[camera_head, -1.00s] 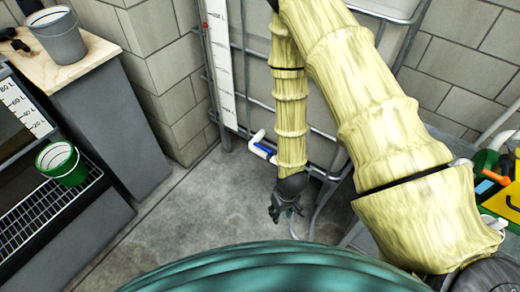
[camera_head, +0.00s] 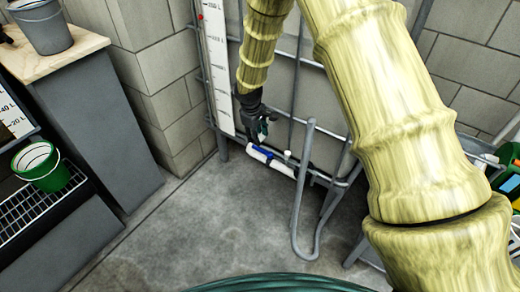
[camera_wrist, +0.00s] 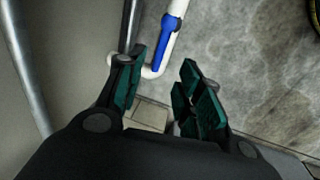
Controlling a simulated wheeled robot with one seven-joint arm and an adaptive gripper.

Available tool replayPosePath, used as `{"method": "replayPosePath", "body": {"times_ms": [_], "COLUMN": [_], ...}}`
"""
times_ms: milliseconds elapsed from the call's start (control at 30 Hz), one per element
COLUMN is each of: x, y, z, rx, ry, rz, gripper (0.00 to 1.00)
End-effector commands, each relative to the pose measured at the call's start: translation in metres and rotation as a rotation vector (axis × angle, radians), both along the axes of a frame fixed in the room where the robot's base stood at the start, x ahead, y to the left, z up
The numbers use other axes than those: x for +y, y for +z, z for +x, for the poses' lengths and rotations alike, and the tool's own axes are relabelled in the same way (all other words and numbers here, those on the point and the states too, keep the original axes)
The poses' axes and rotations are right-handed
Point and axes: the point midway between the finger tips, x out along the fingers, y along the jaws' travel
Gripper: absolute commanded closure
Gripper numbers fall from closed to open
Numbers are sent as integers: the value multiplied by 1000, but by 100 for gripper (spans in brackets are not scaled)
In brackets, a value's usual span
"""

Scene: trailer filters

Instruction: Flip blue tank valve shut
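The blue valve handle (camera_head: 261,154) sits on a white pipe (camera_head: 280,168) low at the tank's base, near the floor. It also shows in the wrist view (camera_wrist: 163,50), lying roughly along the white pipe, which bends at its lower end. My gripper (camera_head: 262,132) is just above the handle in the head view. In the wrist view my gripper (camera_wrist: 163,70) is open and empty, with its two green-padded fingers apart. The handle appears beyond the gap between the fingertips; no contact is visible.
A grey metal tube frame (camera_head: 299,200) stands right of the valve. A white level scale (camera_head: 217,70) runs up the tank. A green bucket (camera_head: 45,170) sits on a grate at left, and a grey bucket (camera_head: 42,25) on a wooden top. The concrete floor (camera_head: 200,225) is clear.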

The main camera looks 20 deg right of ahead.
Motion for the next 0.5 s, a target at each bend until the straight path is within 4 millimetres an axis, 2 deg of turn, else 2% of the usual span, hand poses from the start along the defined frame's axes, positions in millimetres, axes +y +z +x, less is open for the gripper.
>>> {"method": "replayPosePath", "body": {"times_ms": [33,300,500], "x": [-1,-8,-11], "y": [-11,-55,-77], "z": [0,5,8], "rx": [3,2,2], "ry": [0,0,-1], "rz": [0,1,1], "gripper": [64,64,64]}}
